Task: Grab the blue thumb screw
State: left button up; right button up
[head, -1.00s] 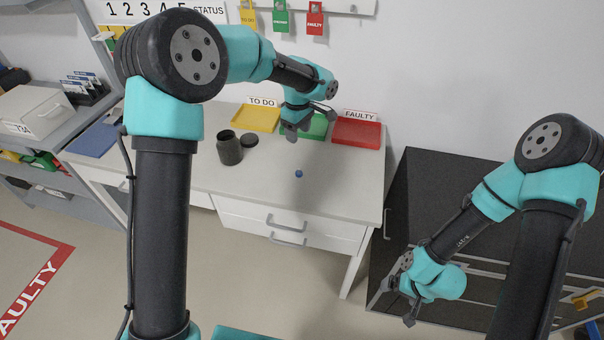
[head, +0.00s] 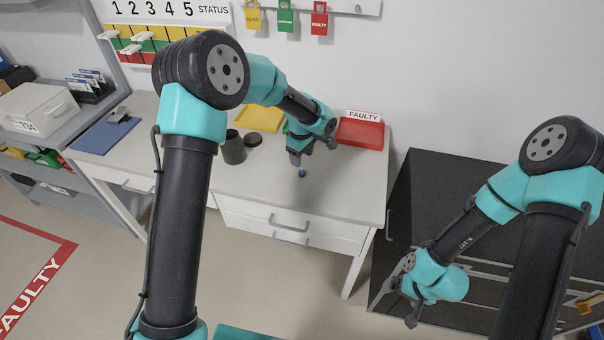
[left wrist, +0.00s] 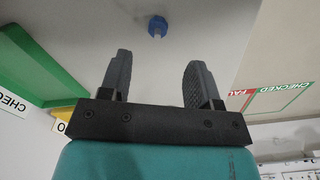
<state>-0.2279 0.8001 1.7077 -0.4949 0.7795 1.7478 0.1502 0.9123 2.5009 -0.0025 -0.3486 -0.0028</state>
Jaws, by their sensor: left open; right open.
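The small blue thumb screw (head: 302,173) lies on the white table top near its front edge. In the left wrist view the blue thumb screw (left wrist: 157,26) shows beyond the fingertips, roughly midway between them. My left gripper (head: 311,158) is just above and behind the screw in the head view, open and empty. Its two dark fingers (left wrist: 155,72) stand apart in the left wrist view, with a gap to the screw. My right gripper (head: 407,305) is open and empty, low at the right, in front of the dark cabinet, far from the screw.
A dark jar (head: 233,148) and its round lid (head: 253,139) stand left of my left gripper. A yellow tray (head: 262,117) and a red tray (head: 361,134) sit at the back. The table (head: 345,195) is clear around the screw.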

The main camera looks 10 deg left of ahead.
aim_at(302, 170)
pick_arm(q)
jog(key=shift+f, duration=1.1)
jog(key=shift+f, duration=0.1)
jog(key=shift+w+f, duration=0.15)
jog(key=shift+f, duration=2.35)
jog(key=shift+c, duration=0.5)
jog(key=c, duration=0.9)
